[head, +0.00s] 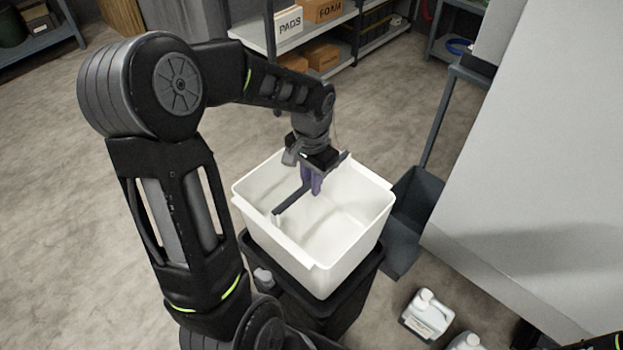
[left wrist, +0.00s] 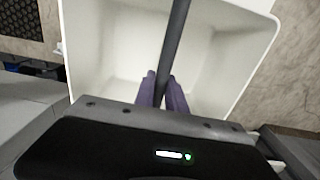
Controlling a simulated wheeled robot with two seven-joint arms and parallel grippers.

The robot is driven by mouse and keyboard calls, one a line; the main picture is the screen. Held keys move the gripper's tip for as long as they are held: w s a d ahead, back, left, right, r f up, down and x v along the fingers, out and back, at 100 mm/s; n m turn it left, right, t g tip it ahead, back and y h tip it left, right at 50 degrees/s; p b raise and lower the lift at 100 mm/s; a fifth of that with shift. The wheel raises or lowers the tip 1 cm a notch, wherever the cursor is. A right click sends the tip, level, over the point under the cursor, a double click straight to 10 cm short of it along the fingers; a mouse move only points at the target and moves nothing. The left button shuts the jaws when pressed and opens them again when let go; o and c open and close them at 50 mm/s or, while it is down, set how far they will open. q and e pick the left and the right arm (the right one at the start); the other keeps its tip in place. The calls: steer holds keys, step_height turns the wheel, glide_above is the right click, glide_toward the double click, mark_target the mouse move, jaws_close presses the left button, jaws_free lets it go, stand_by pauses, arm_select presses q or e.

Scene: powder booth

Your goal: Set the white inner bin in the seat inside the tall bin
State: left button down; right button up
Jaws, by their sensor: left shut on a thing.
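The white inner bin (head: 345,250) is an open, empty-looking box with a dark bar handle (head: 291,202) across its top. It is over the mouth of the black tall bin (head: 318,313), and much of its wall shows above the tall bin's rim. I cannot tell whether its lower edge is inside the rim. The seat is hidden. My left gripper (head: 313,188) reaches down from above and is shut on the bar. In the left wrist view, the purple fingers (left wrist: 162,92) pinch the bar (left wrist: 176,40), with the white bin (left wrist: 125,45) below. My right gripper is not in view.
A grey panel (head: 540,190) fills the right side. A dark grey open bin (head: 415,205) stands close right of the tall bin. White jugs (head: 428,312) stand on the floor at lower right. Shelves with boxes (head: 325,10) stand behind. The floor at left is clear.

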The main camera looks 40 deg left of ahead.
mark_target(311, 235)
arm_select(q)
step_height(311, 235, down, 20)
steer(key=b, duration=1.5)
steer(key=shift+f, duration=0.25)
steer(key=shift+s+f+b, duration=0.15)
steer(key=shift+b, duration=0.15)
steer(key=shift+f, duration=0.1)
steer(key=shift+f+b, duration=0.45)
steer(key=shift+f, duration=0.25)
stand_by(0.5)
steer(key=shift+f+b, duration=0.3)
steer(key=shift+b, duration=0.1)
steer(key=shift+f, duration=0.2)
stand_by(0.5)
steer(key=c, duration=1.3)
jaws_free()
